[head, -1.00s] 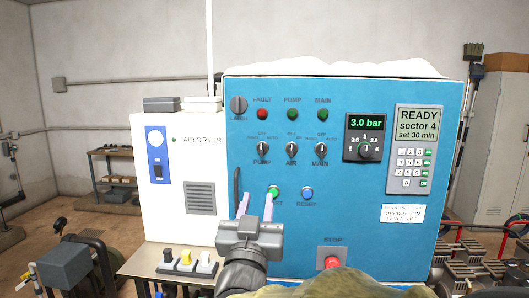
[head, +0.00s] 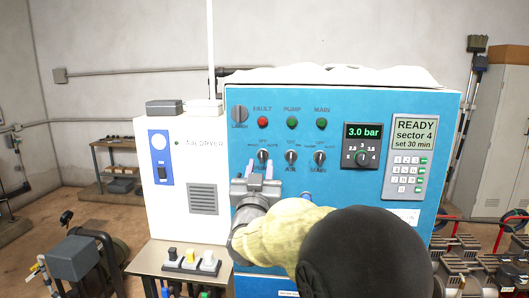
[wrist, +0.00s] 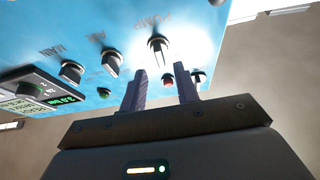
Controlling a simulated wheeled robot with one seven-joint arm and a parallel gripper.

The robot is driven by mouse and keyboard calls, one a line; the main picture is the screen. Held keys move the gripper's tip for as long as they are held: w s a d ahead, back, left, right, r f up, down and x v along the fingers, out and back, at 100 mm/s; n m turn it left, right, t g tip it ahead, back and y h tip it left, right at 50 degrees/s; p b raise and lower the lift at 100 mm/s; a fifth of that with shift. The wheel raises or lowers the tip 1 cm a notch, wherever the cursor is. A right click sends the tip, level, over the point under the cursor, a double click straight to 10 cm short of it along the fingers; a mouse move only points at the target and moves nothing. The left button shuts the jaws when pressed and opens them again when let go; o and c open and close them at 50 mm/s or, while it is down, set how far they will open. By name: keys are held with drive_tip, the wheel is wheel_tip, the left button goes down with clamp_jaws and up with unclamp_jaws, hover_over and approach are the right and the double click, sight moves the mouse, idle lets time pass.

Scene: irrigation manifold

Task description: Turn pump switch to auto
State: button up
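The pump switch (head: 263,156) is the left knob in a row of three on the blue control panel (head: 340,100). Its small surrounding labels are too blurred to read surely; its handle looks roughly upright. My gripper (head: 262,172) is open just below it in the head view, with the fingers pointing at the panel. The gap between fingers holds nothing. Contact with the knob does not show.
The air switch (head: 291,157) and main switch (head: 320,158) sit close to the right. Lamps (head: 292,122) are above; the latch knob (head: 239,115) is at upper left. A pressure dial (head: 362,157) and keypad (head: 408,175) are farther right. My arm hides the lower panel.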

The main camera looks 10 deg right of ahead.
sight(262, 156)
drive_tip(key=shift+p+x, duration=0.5)
drive_tip(key=shift+x, duration=1.15)
